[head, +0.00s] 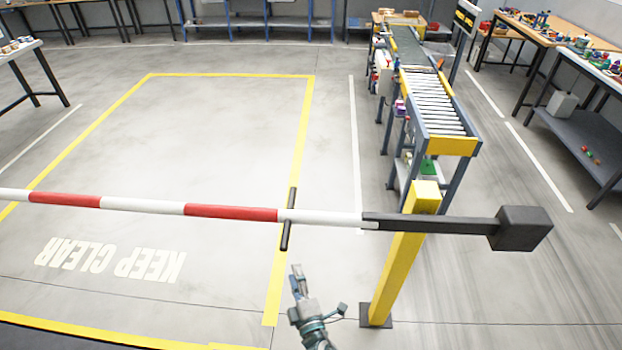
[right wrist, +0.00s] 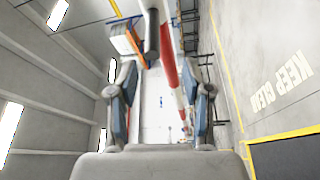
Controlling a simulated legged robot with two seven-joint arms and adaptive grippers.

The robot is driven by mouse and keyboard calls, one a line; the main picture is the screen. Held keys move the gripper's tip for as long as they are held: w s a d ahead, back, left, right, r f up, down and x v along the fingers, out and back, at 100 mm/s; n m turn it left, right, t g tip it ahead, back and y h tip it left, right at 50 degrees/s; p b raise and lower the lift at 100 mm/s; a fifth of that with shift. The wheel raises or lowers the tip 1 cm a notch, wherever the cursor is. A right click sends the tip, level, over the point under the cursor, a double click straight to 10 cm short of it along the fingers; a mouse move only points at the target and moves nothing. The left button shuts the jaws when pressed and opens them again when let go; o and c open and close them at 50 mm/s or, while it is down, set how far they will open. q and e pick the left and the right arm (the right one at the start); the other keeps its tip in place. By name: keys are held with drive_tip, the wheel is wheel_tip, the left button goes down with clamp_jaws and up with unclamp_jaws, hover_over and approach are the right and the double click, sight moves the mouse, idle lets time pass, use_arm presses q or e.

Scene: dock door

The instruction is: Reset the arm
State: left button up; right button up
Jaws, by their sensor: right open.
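The barrier arm (head: 231,213), a red and white striped boom, lies about level across the head view. A short black crossbar handle (head: 288,219) crosses it. Its dark right end carries a block-shaped counterweight (head: 522,228). A yellow post (head: 399,262) stands at the boom's dark section. My right gripper (head: 298,274) is below the handle in the picture, apart from it. In the right wrist view my right gripper (right wrist: 163,100) is open and empty, with the striped boom (right wrist: 168,70) and dark handle (right wrist: 152,40) beyond its fingers. My left gripper is not in view.
A roller conveyor (head: 432,105) stands behind the post. Workbenches with small items line the right side (head: 585,125) and back. The floor bears a yellow outline (head: 303,130) and "KEEP CLEAR" lettering (head: 110,260). The outlined floor is empty.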

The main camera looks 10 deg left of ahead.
drive_tip(key=s+d+f+m+g+h, duration=0.1)
drive_tip(key=d+f+m+g+h, duration=0.15)
drive_tip(key=d+f, duration=0.45)
drive_tip(key=s+d+f+m+g+h, duration=0.1)
drive_tip(key=d+f+m+g+h, duration=0.2)
drive_tip(key=f, duration=0.8)
drive_tip(key=s+d+f+m+g+h, duration=0.1)
drive_tip(key=s+d+f+m, duration=0.1)
drive_tip(key=d+f+m, duration=0.45)
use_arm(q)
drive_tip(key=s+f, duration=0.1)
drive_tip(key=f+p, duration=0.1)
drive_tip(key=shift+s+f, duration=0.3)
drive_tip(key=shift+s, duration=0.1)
use_arm(e)
drive_tip(key=s+d+f+m+g, duration=0.3)
drive_tip(key=s+d+f, duration=0.4)
drive_tip(key=s+f, duration=0.4)
drive_tip(key=s+d+f+m+g, duration=0.3)
drive_tip(key=s+d+f+g, duration=0.3)
drive_tip(key=s+f, duration=0.6)
drive_tip(key=s+d+h, duration=0.1)
drive_tip(key=s, duration=0.2)
drive_tip(key=shift+s+m, duration=0.2)
drive_tip(key=shift+m, duration=0.1)
